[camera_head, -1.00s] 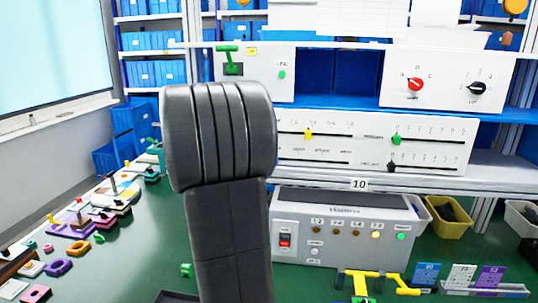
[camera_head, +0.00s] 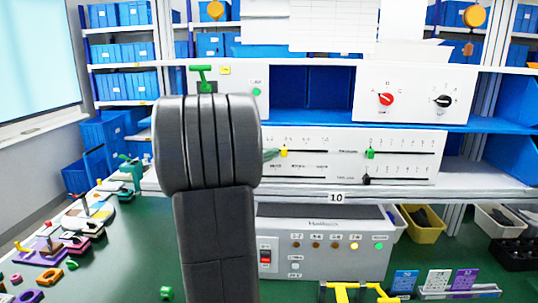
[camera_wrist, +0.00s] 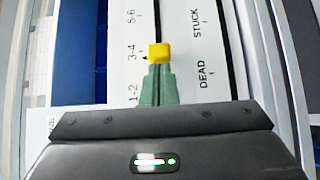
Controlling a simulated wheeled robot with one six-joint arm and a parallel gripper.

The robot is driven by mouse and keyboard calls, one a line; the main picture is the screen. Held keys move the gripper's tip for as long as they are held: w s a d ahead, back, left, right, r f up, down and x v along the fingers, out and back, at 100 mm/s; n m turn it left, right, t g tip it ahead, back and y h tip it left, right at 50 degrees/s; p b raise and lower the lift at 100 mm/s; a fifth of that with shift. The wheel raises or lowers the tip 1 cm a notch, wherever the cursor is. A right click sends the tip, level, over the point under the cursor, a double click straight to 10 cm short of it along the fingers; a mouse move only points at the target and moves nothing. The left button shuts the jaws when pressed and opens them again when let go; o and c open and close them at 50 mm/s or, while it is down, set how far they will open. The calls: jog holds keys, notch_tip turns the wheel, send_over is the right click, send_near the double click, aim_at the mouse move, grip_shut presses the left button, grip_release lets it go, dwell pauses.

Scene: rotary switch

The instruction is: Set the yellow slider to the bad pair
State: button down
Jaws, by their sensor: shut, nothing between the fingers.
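The yellow slider (camera_head: 284,153) sits on the upper left track of the white slider panel (camera_head: 405,172), toward the track's left part. In the wrist view the yellow slider (camera_wrist: 159,51) stands beside the 3-4 mark, with 1-2 below and 5-6 above. My gripper (camera_head: 272,154) is shut and empty just left of the slider in the head view. In the wrist view its green fingertips (camera_wrist: 158,68) are right at the slider's lower side; whether they touch cannot be told. The grey box (camera_head: 325,225) below has a row of lamps; the yellow lamp (camera_head: 354,246) fourth from the left is lit.
A green slider (camera_head: 370,153) and a black slider (camera_head: 366,180) are on the panel's right. Red (camera_head: 386,99) and black (camera_head: 443,101) knobs are above. A green lamp (camera_head: 378,246) is lit on the box. My arm hides part of the panel's left.

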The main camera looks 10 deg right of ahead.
jog(key=shift+d, duration=0.1)
jog(key=b, duration=0.1)
jog(key=d+b, duration=0.1)
jog(key=b, duration=0.1)
jog(key=shift+s+d, duration=0.2)
jog(key=shift+d, duration=0.1)
jog(key=shift+a, duration=0.1)
